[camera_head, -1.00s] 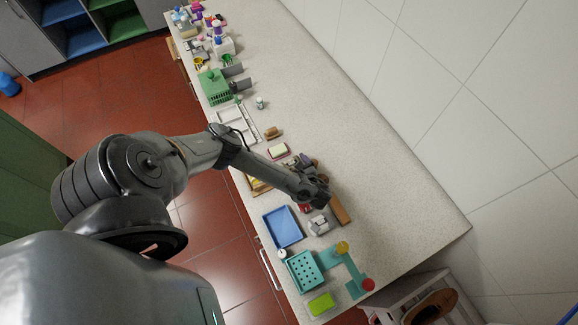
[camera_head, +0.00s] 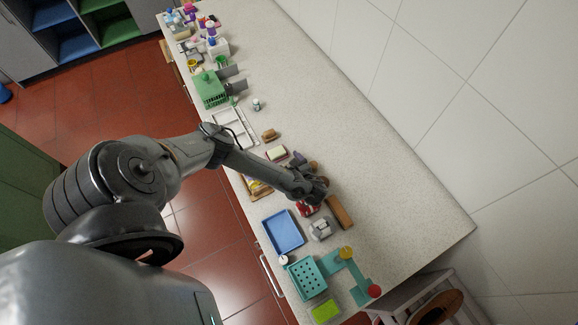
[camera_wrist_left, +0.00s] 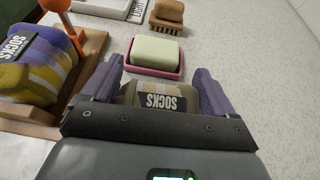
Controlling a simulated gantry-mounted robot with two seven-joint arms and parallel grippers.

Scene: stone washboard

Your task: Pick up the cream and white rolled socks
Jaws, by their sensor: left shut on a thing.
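The cream and white rolled socks (camera_wrist_left: 155,97), with a dark SOCKS label, lie between the two purple fingers of my left gripper (camera_wrist_left: 158,80) in the left wrist view. The fingers are shut on the roll, one on each side. Its lower part is hidden by the gripper body, and I cannot tell whether it touches the counter. In the head view my left gripper (camera_head: 318,190) is over the counter, and the socks are not clearly made out there. My right gripper is not in view.
A pale green block in a pink dish (camera_wrist_left: 155,56) and a wooden brush (camera_wrist_left: 167,15) lie beyond the gripper. Yellow and purple socks (camera_wrist_left: 35,65) sit on a wooden board at left. A blue tray (camera_head: 283,232) is nearby. The counter's wall side is clear.

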